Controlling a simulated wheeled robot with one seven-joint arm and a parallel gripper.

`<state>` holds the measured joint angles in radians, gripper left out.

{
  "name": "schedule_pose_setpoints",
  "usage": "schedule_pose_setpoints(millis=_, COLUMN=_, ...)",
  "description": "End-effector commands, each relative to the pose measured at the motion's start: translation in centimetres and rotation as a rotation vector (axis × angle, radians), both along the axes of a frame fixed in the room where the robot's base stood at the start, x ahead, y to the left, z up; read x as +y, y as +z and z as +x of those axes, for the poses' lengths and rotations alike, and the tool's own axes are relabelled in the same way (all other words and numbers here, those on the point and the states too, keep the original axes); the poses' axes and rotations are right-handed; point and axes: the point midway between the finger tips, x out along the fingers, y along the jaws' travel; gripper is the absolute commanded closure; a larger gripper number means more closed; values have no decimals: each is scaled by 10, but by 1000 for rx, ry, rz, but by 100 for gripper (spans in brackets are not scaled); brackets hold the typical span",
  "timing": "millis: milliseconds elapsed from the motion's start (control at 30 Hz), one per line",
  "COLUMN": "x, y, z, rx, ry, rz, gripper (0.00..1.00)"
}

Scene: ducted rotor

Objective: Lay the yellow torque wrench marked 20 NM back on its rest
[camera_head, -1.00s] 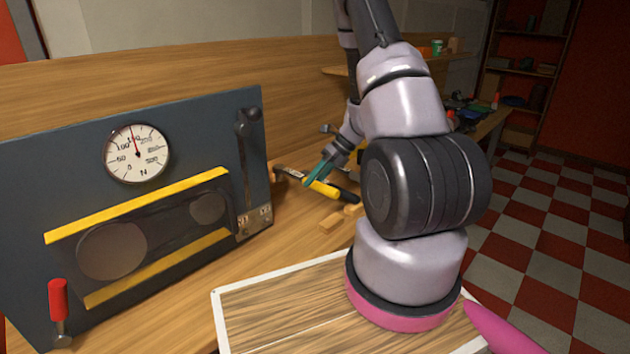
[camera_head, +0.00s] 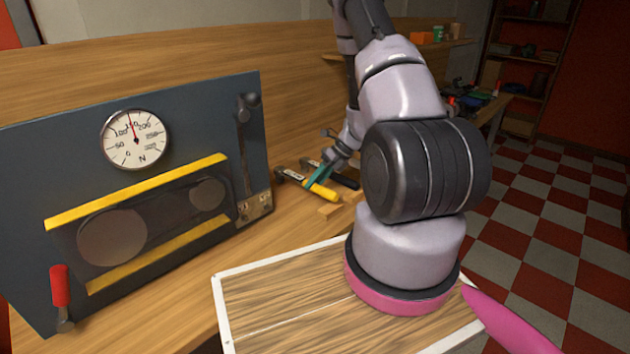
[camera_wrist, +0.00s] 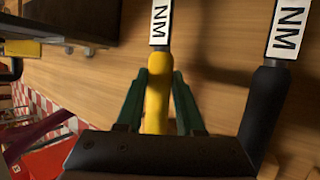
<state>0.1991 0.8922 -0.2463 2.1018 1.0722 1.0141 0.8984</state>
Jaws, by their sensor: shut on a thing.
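The yellow-handled torque wrench (camera_head: 324,192) is over the bench right of the grey panel, its dark head (camera_head: 281,175) pointing left. In the wrist view its yellow grip (camera_wrist: 158,95) lies between my gripper's teal fingers (camera_wrist: 160,95), which are shut on it. Its white label reads "NM"; the number is out of frame. A black-handled wrench (camera_head: 340,178) with a similar label lies beside it, and its handle (camera_wrist: 262,110) shows at right in the wrist view. Small wooden blocks (camera_head: 330,210) sit just in front of the yellow handle. I cannot tell whether the wrench touches its rest.
The grey panel (camera_head: 240,120) with a gauge (camera_head: 134,139) and lever stands at left. A white-edged wooden board (camera_head: 270,300) lies in front. Bare bench (camera_head: 285,220) separates panel and blocks. Cluttered shelves and a checkered floor are at right.

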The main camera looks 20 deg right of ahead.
Motion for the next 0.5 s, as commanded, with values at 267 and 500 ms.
schedule_pose_setpoints(millis=267, x=0, y=0, z=0, rx=-1, ry=-1, rz=0, gripper=100)
schedule_pose_setpoints(millis=500, x=0, y=-5, z=0, rx=1, ry=-2, rz=0, gripper=100)
